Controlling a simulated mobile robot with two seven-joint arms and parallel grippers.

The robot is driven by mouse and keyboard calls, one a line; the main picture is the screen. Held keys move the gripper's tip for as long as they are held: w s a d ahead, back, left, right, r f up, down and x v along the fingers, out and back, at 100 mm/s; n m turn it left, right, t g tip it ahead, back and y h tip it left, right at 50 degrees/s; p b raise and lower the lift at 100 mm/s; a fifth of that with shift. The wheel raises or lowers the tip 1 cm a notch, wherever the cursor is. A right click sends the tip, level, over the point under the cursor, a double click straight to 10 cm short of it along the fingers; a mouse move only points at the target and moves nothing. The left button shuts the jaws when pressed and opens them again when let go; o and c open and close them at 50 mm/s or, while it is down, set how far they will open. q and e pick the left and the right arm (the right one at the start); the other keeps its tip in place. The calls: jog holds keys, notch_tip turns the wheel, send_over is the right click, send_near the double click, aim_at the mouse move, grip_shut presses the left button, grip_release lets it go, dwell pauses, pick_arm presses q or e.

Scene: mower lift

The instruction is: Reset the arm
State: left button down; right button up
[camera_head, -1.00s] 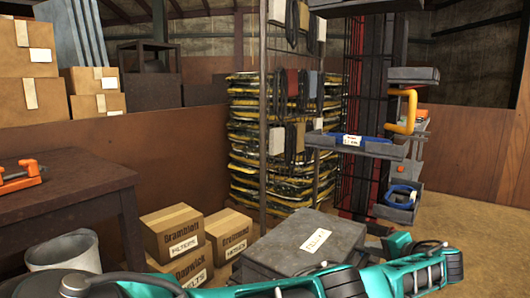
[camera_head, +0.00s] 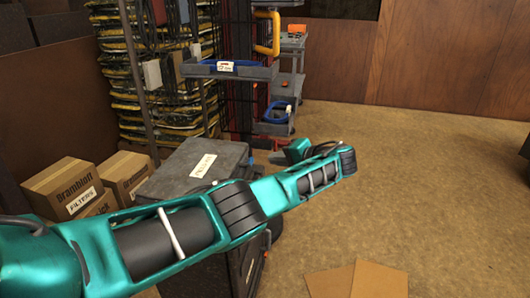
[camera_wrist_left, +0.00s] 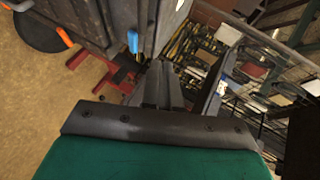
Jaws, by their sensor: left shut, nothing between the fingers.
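My left arm (camera_head: 170,240), teal with black joints, comes in from the left of the head view. It reaches across the lower middle, and its far end bends back toward the lift. My left gripper (camera_wrist_left: 160,70) shows in the wrist view as dark fingers, closed together and empty. In the head view the hand is small and partly hidden near the teal wrist end. In the wrist view, a dark grey body with a blue handle-like part (camera_wrist_left: 132,42) and a red base frame (camera_wrist_left: 105,75) lie beyond the fingers. My right gripper is not in view.
A dark case with a white label (camera_head: 203,166) stands behind my arm. Cardboard boxes (camera_head: 65,188) are at the left. A grey tray (camera_head: 205,70) and a lower shelf with a blue coil (camera_head: 277,112) stand beyond. Flat cardboard (camera_head: 365,280) lies on otherwise open floor at right.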

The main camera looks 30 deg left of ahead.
pick_arm(q)
jog(key=shift+v, duration=0.9)
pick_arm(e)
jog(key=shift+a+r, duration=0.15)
